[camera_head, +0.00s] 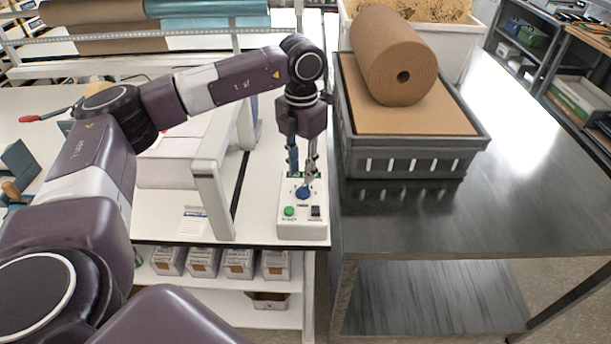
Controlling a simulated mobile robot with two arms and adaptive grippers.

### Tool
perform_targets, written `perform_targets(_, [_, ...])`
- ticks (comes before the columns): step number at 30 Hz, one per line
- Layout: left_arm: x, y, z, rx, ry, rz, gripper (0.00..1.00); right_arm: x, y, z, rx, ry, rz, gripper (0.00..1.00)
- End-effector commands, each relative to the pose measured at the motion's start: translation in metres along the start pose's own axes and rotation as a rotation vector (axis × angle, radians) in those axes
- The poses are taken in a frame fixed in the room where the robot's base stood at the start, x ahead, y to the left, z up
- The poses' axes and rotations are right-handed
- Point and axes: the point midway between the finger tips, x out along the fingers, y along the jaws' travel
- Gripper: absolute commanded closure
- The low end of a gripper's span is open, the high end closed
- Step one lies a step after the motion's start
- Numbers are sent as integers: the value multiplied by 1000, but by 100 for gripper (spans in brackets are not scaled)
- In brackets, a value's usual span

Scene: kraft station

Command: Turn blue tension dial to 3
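The blue tension dial (303,193) sits on the top face of a white control box (303,231), which stands at the front right corner of the white table. A green button (289,211) and a black switch (315,211) are in front of the dial. My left gripper (303,180) points down at the dial, with its fingertips at or just above it. The fingers look spread apart, but I cannot tell whether they touch the dial. The dial's pointer and numbers are too small to read. My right gripper is not in view.
A grey crate (405,163) with a brown paper roll (393,55) on it stands on the dark metal table (500,205) to the right. A white upright frame (212,190) stands left of the control box. Small boxes (238,263) sit on the shelf below.

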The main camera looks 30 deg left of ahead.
Motion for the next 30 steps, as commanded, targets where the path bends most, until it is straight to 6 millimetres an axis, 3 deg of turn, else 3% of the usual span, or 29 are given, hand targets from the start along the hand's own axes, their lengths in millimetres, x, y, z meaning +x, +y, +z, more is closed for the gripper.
perform_targets(3, [18, 0, -1, 0, 4, 0, 74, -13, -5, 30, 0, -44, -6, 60])
perform_targets(6, [32, -1, 0, 0, 2, -1, 74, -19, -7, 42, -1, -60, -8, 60])
perform_targets(10, [44, -1, 0, 1, 0, -1, 74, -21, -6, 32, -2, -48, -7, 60])
perform_targets(15, [49, -1, 0, 1, -1, -2, 74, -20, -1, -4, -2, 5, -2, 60])
perform_targets(18, [49, -1, 1, 2, -2, -3, 74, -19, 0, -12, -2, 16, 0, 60])
perform_targets(20, [49, -1, 1, 2, -2, -3, 75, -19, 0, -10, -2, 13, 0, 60])
perform_targets(27, [49, -1, 1, 2, -2, -3, 100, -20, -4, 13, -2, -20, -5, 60])
perform_targets(30, [49, -1, 1, 2, -2, -2, 100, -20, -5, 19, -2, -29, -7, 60])
